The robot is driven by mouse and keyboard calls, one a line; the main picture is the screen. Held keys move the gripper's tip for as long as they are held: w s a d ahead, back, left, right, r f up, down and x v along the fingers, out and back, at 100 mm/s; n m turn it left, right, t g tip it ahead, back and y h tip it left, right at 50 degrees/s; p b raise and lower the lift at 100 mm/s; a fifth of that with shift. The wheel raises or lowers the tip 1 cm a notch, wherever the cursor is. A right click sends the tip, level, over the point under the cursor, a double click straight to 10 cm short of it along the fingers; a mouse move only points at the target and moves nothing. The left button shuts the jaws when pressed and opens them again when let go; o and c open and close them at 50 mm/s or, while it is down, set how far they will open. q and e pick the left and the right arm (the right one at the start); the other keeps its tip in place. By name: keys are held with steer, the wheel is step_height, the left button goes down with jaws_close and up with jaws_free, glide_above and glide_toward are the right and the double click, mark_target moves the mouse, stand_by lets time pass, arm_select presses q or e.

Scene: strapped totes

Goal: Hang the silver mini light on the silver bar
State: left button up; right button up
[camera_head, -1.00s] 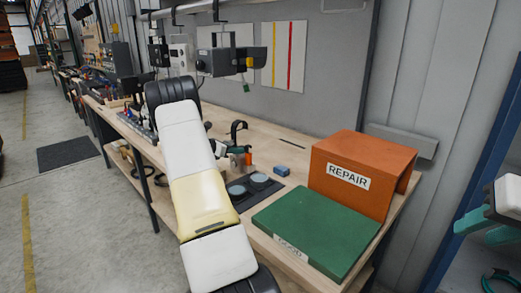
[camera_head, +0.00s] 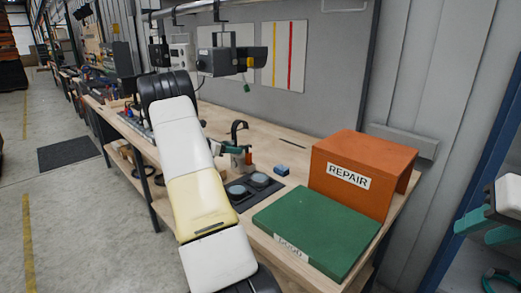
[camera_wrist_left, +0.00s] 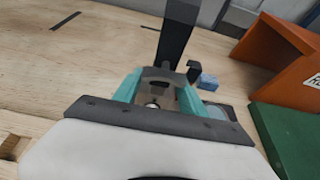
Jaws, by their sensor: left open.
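A small upright object with a tall black curved hook (camera_head: 238,131) and a grey and orange lower part stands on the bench; I take it for the mini light, though its body is mostly hidden. My left gripper (camera_head: 232,148) is open at its lower part, with teal fingers. In the left wrist view, the gripper (camera_wrist_left: 160,90) has its fingers on either side of a dark part with a small pale round spot, and the black post (camera_wrist_left: 177,32) rises beyond. Contact cannot be told. The silver bar (camera_head: 205,6) runs above the bench. My right gripper (camera_head: 480,229) is at the right edge, fingers apart.
Black and grey boxes (camera_head: 216,62) hang below the bar. An orange REPAIR box (camera_head: 372,158) and a green GOOD panel (camera_head: 320,232) occupy the bench's right end. A blue block (camera_head: 282,171) and a dark tray with round pads (camera_head: 263,184) lie near the hook object.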

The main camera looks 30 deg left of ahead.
arm_select(q)
steer(key=v, duration=0.9)
steer(key=s+d+r+m+g+h, duration=0.1)
steer(key=d+r+m+g, duration=0.35)
steer(key=d, duration=0.95)
steer(key=s+d+r+m+g+h, duration=0.15)
steer(key=d+r+m, duration=0.6)
steer(key=d, duration=0.75)
steer(key=s+d+m+y, duration=0.2)
steer(key=s+d+m, duration=0.6)
steer(key=s+m, duration=0.2)
steer(key=s+d+m+y, duration=0.2)
steer(key=s+d+m, duration=0.6)
steer(key=s+m, duration=0.3)
steer(key=shift+s+d+m+g, duration=0.2)
steer(key=shift+s+m+g, duration=0.1)
steer(key=shift+s, duration=0.1)
